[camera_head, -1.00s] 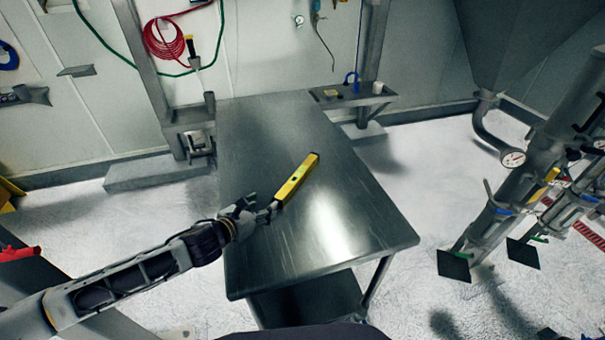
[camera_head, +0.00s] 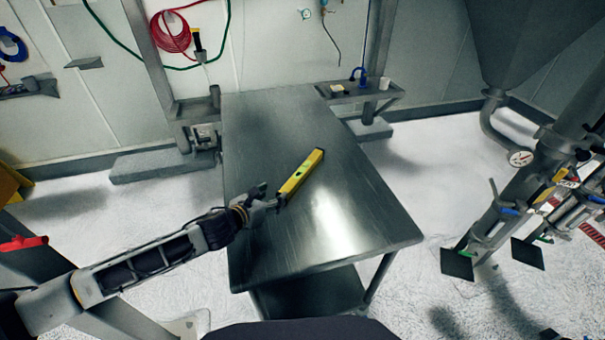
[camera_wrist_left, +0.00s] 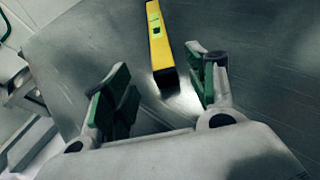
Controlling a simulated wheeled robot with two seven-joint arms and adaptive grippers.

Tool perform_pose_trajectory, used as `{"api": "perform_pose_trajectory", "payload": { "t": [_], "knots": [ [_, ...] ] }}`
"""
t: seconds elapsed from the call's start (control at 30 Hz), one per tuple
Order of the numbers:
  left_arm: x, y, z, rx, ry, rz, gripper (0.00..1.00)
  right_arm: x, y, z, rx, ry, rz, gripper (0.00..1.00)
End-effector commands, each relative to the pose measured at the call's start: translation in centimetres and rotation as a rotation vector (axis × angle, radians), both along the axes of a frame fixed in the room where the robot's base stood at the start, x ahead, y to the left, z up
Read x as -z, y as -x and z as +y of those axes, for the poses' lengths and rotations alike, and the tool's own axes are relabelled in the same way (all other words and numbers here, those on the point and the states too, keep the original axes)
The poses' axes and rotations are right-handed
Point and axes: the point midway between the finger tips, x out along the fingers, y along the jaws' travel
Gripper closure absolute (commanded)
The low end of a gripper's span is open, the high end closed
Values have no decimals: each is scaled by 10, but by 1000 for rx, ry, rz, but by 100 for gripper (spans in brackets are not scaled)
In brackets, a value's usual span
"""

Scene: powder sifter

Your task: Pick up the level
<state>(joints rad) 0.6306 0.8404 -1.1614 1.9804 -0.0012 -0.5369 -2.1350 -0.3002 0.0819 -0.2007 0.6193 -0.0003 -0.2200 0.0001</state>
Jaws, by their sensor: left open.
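The yellow level (camera_head: 301,173) lies flat on the steel table (camera_head: 330,205), slanting from lower left to upper right. My left gripper (camera_head: 272,200) is at the near, lower-left end of the level. In the left wrist view the level (camera_wrist_left: 158,45) is ahead of the gripper (camera_wrist_left: 160,95), with its near end close to the gap between the open fingers. The green finger pads are apart, with nothing held between them. My right gripper is not in view.
The table top around the level is clear. A small shelf (camera_head: 368,92) with a blue item stands behind the table. Pipes with a gauge (camera_head: 520,157) stand at the right. A red hose coil (camera_head: 170,32) hangs on the back wall.

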Motion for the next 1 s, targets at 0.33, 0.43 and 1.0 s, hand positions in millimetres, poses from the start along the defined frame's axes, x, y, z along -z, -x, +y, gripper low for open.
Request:
{"api": "perform_pose_trajectory", "payload": {
  "t": [0.33,0.43,1.0],
  "knots": [
    [11,-22,-16,1,1,1,43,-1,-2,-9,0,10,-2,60],
    [15,-29,-20,0,2,1,43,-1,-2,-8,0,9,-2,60],
    [22,-44,-30,1,0,0,43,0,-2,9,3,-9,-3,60]
  ]
}}
